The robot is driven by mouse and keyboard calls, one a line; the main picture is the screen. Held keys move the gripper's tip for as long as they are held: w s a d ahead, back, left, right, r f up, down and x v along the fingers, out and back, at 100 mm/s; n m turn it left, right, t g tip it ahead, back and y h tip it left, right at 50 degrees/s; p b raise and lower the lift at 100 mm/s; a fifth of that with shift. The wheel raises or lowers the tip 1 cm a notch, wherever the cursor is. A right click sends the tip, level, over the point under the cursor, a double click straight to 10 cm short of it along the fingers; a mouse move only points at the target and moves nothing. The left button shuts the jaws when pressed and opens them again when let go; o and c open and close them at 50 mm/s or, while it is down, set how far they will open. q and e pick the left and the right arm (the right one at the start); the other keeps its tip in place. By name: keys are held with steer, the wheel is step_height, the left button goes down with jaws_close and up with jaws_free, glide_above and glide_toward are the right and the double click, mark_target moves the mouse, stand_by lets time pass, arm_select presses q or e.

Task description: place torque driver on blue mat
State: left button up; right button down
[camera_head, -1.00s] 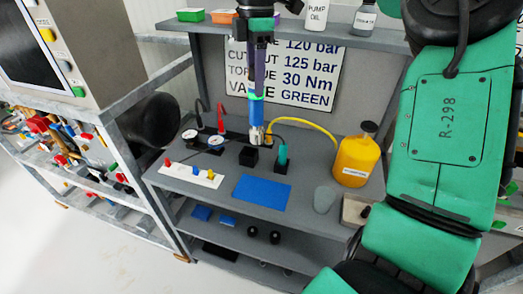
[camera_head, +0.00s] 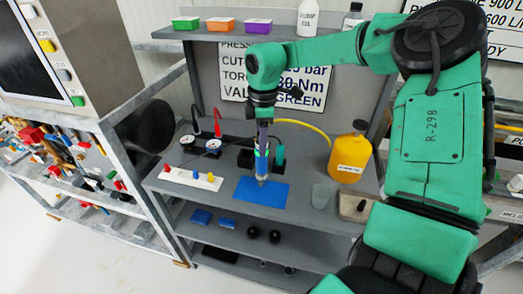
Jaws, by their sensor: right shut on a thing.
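The torque driver (camera_head: 262,163) is blue with a silver lower end. It hangs roughly upright from my right gripper (camera_head: 262,143), which is shut on its top. The blue mat (camera_head: 277,195) lies flat on the grey bench top. The driver's silver tip is over the mat's upper middle; I cannot tell whether it touches. My right arm comes in from the right and reaches down over the bench. My left gripper is not in view.
Behind the driver stand a black block (camera_head: 244,158) and a teal-handled tool (camera_head: 279,155). A white strip with coloured knobs (camera_head: 191,179) lies left of the mat. A yellow bottle (camera_head: 350,157) and a grey piece (camera_head: 322,196) stand to the right.

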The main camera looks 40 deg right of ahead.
mark_target(262, 164)
step_height(262, 164, down, 4)
steer(key=shift+r, duration=0.15)
steer(key=c, duration=0.9)
jaws_free()
steer(key=shift+f, duration=0.2)
steer(key=o, duration=0.5)
steer(key=shift+s, duration=0.1)
steer(key=shift+c, duration=0.2)
steer(key=shift+r, duration=0.1)
